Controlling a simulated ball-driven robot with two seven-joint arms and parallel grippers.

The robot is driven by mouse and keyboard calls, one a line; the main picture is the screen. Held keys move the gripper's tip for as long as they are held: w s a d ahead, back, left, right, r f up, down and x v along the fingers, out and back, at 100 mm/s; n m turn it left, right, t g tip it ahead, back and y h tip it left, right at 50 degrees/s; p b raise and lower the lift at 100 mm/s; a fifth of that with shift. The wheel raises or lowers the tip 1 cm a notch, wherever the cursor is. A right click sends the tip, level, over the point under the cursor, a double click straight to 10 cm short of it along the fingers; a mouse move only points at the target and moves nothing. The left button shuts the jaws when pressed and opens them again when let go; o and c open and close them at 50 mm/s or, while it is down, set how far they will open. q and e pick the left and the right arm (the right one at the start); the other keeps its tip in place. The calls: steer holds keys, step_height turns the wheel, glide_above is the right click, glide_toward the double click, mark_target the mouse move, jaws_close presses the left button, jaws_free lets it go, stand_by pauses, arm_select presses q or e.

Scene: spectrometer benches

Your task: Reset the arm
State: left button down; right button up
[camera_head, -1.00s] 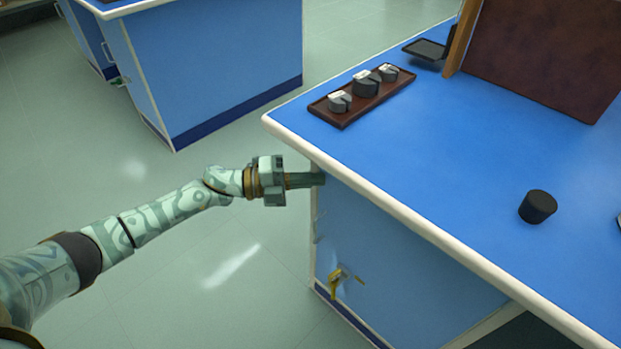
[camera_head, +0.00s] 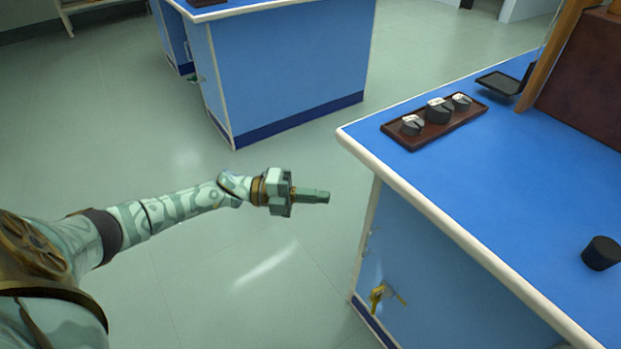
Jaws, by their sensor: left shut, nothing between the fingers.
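My left gripper (camera_head: 326,196) is at the end of my outstretched left arm, which comes in from the left. Its fingers are together with nothing between them, and they point right. It is over the open floor, apart from the near bench (camera_head: 480,207) to its right. My right gripper does not show.
On the near bench are a brown tray (camera_head: 400,139) with several dark cells, a black cup-like piece (camera_head: 602,253) and a dark flat tray (camera_head: 498,82). A brass tap-like fitting (camera_head: 377,296) sticks out of its side. Another blue bench (camera_head: 285,75) stands behind. The floor between is clear.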

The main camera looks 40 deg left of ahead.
arm_select(q)
steer(key=shift+s+a, duration=0.2)
steer(key=shift+a, duration=0.15)
